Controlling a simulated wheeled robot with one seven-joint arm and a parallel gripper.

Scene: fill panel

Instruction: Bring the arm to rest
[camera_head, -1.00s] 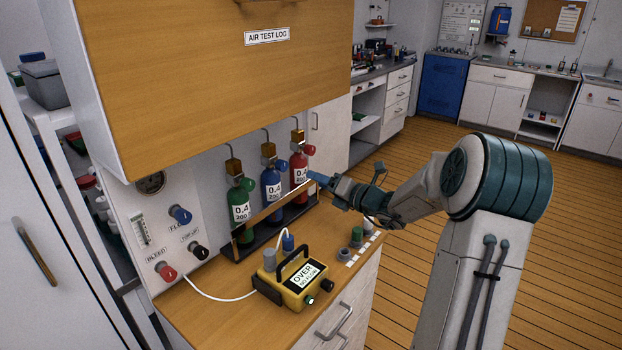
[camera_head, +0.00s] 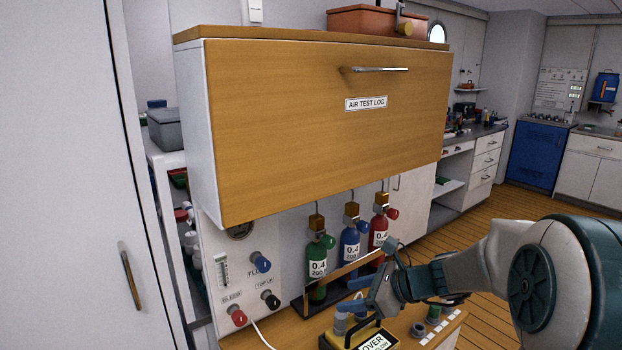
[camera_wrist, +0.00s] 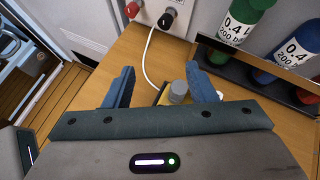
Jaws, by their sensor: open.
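My arm reaches in from the right in the head view. My gripper (camera_head: 352,296) is open above the worktop, close over the yellow meter (camera_head: 334,343), whose display reads OVER. In the wrist view the two blue fingers of my gripper (camera_wrist: 164,86) are spread wide with nothing held. A grey round fitting (camera_wrist: 178,92) on the meter shows between and beyond them. I cannot tell the gap in height between fingers and fitting. Most of the meter is hidden by the gripper body or cut off by the frame edge.
Green (camera_head: 316,262), blue (camera_head: 349,246) and red (camera_head: 378,234) bottles stand in a rack behind my gripper. A wooden cabinet (camera_head: 300,130) overhangs the worktop. Knobs, including a black one (camera_head: 270,300), stick out from the panel at left. Open floor (camera_head: 485,205) lies to the right.

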